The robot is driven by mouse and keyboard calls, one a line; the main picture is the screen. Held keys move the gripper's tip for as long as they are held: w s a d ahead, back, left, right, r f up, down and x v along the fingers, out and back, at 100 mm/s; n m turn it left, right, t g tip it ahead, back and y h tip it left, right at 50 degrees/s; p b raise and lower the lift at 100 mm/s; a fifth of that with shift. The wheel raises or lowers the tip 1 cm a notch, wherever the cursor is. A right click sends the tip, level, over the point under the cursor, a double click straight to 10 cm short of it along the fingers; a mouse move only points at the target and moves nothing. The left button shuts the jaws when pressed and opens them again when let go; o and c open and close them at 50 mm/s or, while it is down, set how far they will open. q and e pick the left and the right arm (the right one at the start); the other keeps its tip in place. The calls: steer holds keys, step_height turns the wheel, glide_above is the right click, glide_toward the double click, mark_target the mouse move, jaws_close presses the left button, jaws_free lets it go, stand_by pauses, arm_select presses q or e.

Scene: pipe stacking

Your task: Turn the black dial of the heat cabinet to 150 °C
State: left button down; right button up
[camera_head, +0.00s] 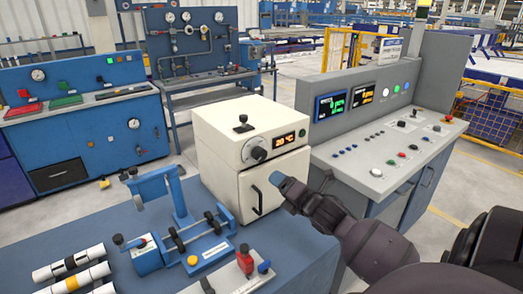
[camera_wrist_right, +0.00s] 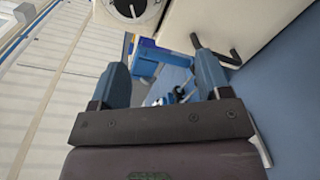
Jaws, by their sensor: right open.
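The cream heat cabinet (camera_head: 220,165) stands on the blue bench in the middle of the head view. Its black dial (camera_head: 257,152) sits on the upper front, left of an orange display (camera_head: 284,140) that appears to read 20 °C. The round dial is cut off at the top of the right wrist view (camera_wrist_right: 130,8). My right gripper (camera_head: 290,190) is in front of the cabinet, below and right of the dial, near the door handle (camera_head: 257,200). In the right wrist view its fingers (camera_wrist_right: 156,58) are apart with nothing held between them. My left gripper is not visible.
A blue clamp fixture (camera_head: 182,235) stands on the bench left of the cabinet. White pipes with coloured bands (camera_head: 75,270) lie front left. A grey control console (camera_head: 400,140) with screens and buttons stands right. A small black knob (camera_head: 242,124) is on the cabinet top.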

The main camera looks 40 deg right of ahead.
mark_target(263, 156)
steer(key=w+d+r+n, duration=0.1)
steer(key=w, duration=0.3)
steer(key=w+r+n, duration=0.1)
steer(key=w, duration=0.3)
steer(key=w+d+r+t+p, duration=0.1)
steer(key=w, duration=0.3)
steer(key=shift+d+r+n, duration=0.35)
steer(key=shift+r+n, duration=0.05)
steer(key=c, duration=0.9)
